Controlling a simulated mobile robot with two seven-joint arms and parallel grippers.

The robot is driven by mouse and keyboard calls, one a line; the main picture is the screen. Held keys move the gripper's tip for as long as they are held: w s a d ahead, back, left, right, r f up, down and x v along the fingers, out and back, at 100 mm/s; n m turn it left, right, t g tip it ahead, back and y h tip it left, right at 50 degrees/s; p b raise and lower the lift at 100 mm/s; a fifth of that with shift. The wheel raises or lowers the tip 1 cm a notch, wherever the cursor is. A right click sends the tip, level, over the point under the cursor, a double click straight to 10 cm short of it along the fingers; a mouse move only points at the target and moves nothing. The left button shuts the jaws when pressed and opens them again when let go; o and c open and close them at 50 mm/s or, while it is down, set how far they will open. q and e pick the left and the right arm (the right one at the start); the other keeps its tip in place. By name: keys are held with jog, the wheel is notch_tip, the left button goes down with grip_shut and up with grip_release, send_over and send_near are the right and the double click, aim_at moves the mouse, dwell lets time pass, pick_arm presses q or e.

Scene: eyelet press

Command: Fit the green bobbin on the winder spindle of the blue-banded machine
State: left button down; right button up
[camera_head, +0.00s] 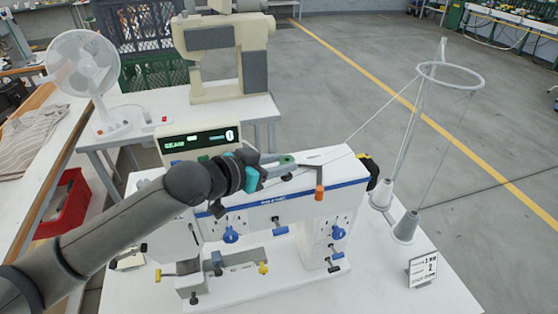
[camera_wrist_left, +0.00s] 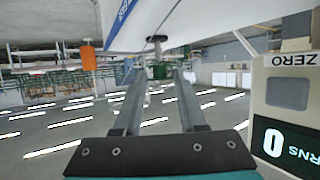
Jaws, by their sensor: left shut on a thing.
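The blue-banded machine (camera_head: 318,196) stands white on the table, its top under my left gripper. In the head view my left gripper (camera_head: 283,163) reaches in from the left above that top. In the left wrist view its fingers (camera_wrist_left: 158,78) are shut on the small green bobbin (camera_wrist_left: 160,72), which shows at the fingertips. The winder spindle shows there as a dark disc with a thin stem (camera_wrist_left: 157,40), standing off the machine in line with the bobbin. A gap shows between disc and bobbin; I cannot tell whether the stem enters it. My right gripper is not in view.
An orange-tipped lever (camera_head: 319,191) is right of the gripper and shows in the wrist view (camera_wrist_left: 88,58). The counter display (camera_head: 198,139) stands behind left. Thread cones (camera_head: 405,228) and a thread stand (camera_head: 411,130) are at right. A fan (camera_head: 85,65) stands back left.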

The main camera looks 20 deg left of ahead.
pick_arm(q)
jog(key=shift+f+p, duration=0.35)
jog(key=shift+f, duration=1.1)
dwell(2.6)
jog(key=shift+c, duration=2)
grip_release()
jog(key=shift+r, duration=0.1)
jog(key=shift+r, duration=2.45)
jog(key=shift+f, duration=0.1)
